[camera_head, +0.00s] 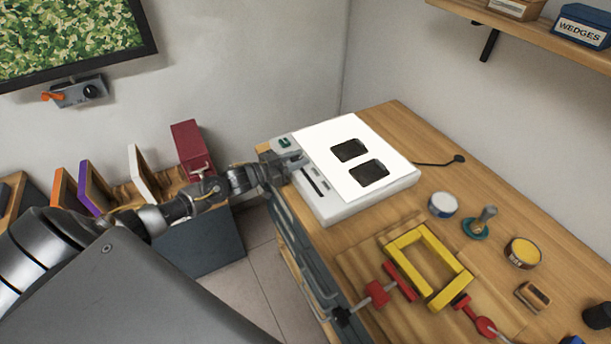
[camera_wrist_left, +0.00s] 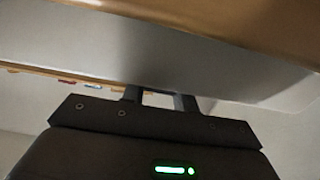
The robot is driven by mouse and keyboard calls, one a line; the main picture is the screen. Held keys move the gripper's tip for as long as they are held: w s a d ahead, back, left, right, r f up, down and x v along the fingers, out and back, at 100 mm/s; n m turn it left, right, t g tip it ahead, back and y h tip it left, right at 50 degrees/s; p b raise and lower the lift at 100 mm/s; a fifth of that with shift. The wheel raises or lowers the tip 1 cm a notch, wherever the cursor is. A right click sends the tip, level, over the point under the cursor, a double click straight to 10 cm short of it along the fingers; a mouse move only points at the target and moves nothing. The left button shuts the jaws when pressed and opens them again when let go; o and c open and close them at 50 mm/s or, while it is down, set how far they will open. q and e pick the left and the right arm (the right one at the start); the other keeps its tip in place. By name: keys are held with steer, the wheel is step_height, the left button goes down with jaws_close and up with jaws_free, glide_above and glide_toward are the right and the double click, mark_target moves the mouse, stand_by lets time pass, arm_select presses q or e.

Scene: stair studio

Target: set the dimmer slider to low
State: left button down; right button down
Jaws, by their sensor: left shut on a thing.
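A white light box (camera_head: 335,205) with a bright top panel lies at the far left end of the wooden workbench. Its left control strip has a dark slider slot (camera_head: 313,180) and smaller dark marks beside it. My left gripper (camera_head: 297,162) reaches in from the left to the upper end of this slot. It is shut on the dimmer slider's knob, which the fingers hide. In the left wrist view, the two dark fingers (camera_wrist_left: 159,97) stand close together against a pale, blurred background; the knob cannot be made out. My right gripper is in neither view.
Two dark pieces (camera_head: 368,173) lie on the panel. A green switch (camera_head: 285,142) is just behind the gripper. To the right are a yellow frame (camera_head: 405,243) with red clamps, tins (camera_head: 443,205) and a teal-based stamp (camera_head: 475,229). A rack with coloured boards (camera_head: 97,187) stands left.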

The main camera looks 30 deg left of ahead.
arm_select(q)
steer(key=shift+w+a+r, duration=0.1)
steer(key=shift+a, duration=0.1)
steer(key=c, duration=1.4)
jaws_free()
steer(key=o, duration=0.3)
steer(key=shift+a, duration=0.1)
steer(key=shift+s+a+f, duration=0.1)
steer(key=shift+s+f, duration=0.1)
steer(key=shift+s, duration=0.2)
steer(key=shift+b+v, duration=1.1)
steer(key=shift+v, duration=3.9)
